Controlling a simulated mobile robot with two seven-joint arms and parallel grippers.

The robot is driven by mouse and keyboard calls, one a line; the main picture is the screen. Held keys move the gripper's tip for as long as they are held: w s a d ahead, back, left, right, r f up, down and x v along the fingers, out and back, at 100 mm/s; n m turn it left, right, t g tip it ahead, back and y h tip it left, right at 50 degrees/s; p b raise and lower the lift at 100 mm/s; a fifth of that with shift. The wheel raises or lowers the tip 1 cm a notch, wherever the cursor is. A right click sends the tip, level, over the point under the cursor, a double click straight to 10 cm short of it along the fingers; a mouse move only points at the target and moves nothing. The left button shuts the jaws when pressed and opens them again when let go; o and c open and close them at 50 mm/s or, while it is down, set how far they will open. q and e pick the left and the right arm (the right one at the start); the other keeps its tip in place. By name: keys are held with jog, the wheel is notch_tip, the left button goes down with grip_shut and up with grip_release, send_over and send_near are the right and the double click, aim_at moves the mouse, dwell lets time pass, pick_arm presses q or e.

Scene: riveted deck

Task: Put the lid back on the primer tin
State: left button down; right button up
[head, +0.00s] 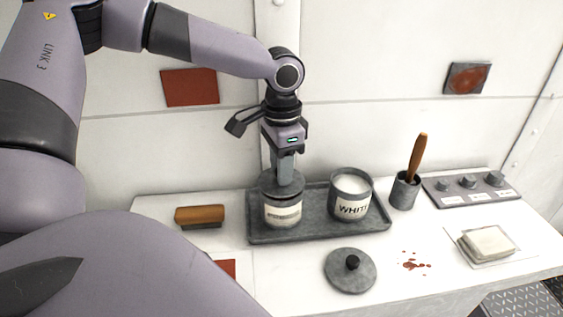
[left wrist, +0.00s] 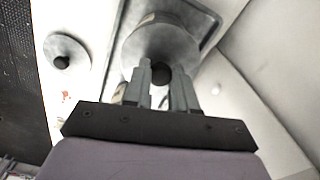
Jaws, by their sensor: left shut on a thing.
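My left gripper (head: 284,173) points straight down over the grey tray (head: 322,228). It is shut on the dark knob of a round grey lid (head: 268,184); in the left wrist view the knob sits between the fingertips (left wrist: 161,74) above the lid's disc (left wrist: 158,44). The lid is level, at the top of the left tin (head: 283,212), which has a pale label I cannot read clearly. The lid hides the tin's mouth, and I cannot tell whether it rests fully on the rim. My right gripper is not in view.
An open tin labelled WHITE (head: 351,203) stands on the tray's right side. A second grey lid (head: 350,275) lies in front, near red spots (head: 416,265). A brush holder (head: 404,192), knob panel (head: 470,188), pale block (head: 487,243) and brown-topped brush (head: 200,215) stand around the tray.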

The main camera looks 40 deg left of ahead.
pick_arm(q)
jog(key=shift+p, duration=0.6)
dwell(1.1)
jog(key=shift+f, duration=0.15)
dwell(1.1)
jog(key=shift+c, duration=1.8)
grip_release()
jog(key=shift+r, duration=3.55)
